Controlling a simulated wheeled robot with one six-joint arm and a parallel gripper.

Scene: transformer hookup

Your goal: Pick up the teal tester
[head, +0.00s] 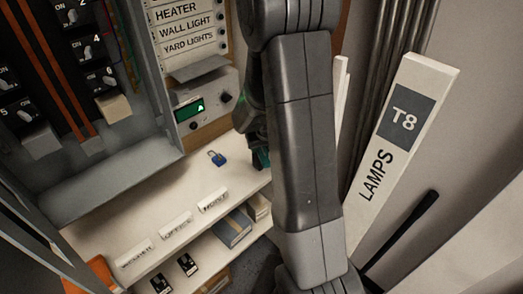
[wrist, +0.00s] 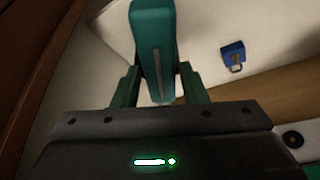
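The teal tester (wrist: 153,45) is a long teal block with a grey strip along its face. In the wrist view it lies between the two dark green fingers of my gripper (wrist: 157,85). The fingers appear closed against its sides. In the head view my arm hides most of the gripper, and only a bit of teal (head: 261,157) shows at the right end of the white shelf (head: 120,205). I cannot tell whether the tester touches the shelf.
A blue padlock (head: 217,158) lies on the shelf near the tester; it also shows in the wrist view (wrist: 234,55). A panel with a green display (head: 190,110) stands behind.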

